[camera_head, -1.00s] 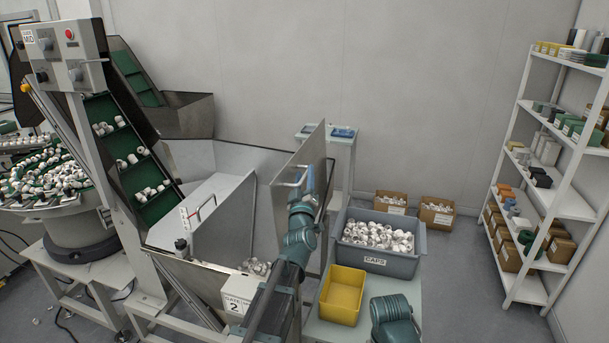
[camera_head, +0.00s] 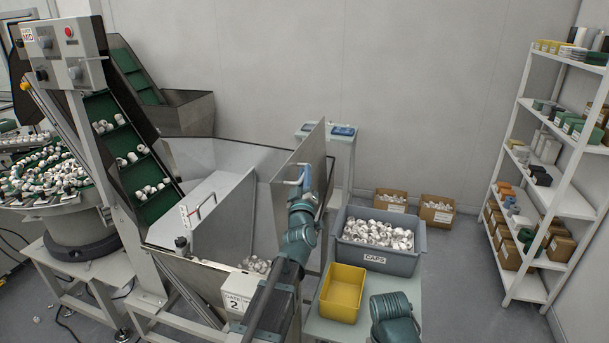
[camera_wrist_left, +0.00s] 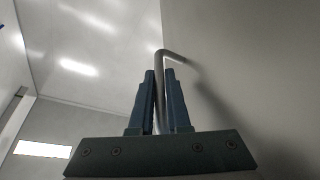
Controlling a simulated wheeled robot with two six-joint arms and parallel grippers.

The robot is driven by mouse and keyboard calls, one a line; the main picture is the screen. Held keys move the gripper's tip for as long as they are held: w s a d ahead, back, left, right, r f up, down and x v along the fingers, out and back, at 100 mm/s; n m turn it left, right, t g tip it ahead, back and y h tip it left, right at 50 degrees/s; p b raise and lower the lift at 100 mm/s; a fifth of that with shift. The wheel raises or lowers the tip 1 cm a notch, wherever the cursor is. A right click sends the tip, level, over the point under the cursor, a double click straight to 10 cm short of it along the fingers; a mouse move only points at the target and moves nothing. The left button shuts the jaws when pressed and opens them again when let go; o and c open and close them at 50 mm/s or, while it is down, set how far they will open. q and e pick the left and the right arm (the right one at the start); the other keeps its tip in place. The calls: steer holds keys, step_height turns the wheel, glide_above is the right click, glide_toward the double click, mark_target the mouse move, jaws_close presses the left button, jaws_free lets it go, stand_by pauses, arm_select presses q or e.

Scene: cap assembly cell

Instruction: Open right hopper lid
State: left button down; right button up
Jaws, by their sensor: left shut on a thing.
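The right hopper lid (camera_head: 314,152) is a grey metal panel standing steeply upright at the right side of the hopper. My left gripper (camera_head: 305,178) is at the lid's face, at its handle. In the left wrist view the fingers (camera_wrist_left: 160,98) are shut on the bent metal bar of the handle (camera_wrist_left: 171,55), with the lid's grey surface (camera_wrist_left: 240,70) behind it. The hopper (camera_head: 205,277) is open beside the lid, with white caps (camera_head: 256,265) low inside. My right gripper is outside the view; only part of that arm shows at the bottom.
A yellow bin (camera_head: 342,292) and a grey CAPS bin (camera_head: 376,261) are right of the lid. A shelf (camera_head: 535,203) stands far right, with clear floor before it.

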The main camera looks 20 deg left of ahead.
mark_target(288, 177)
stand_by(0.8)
arm_select(q)
steer(key=a+n, duration=0.1)
steer(key=a, duration=0.1)
steer(key=a+n+g+y, duration=0.1)
steer(key=a, duration=0.2)
steer(key=shift+a+n+p, duration=0.1)
steer(key=shift+n+p, duration=0.2)
steer(key=shift+p, duration=0.1)
steer(key=c, duration=0.9)
jaws_free()
steer(key=b+v, duration=0.3)
steer(key=v, duration=1)
steer(key=shift+s+f+b, duration=0.2)
steer(key=shift+s+b, duration=0.1)
steer(key=shift+s+f, duration=0.1)
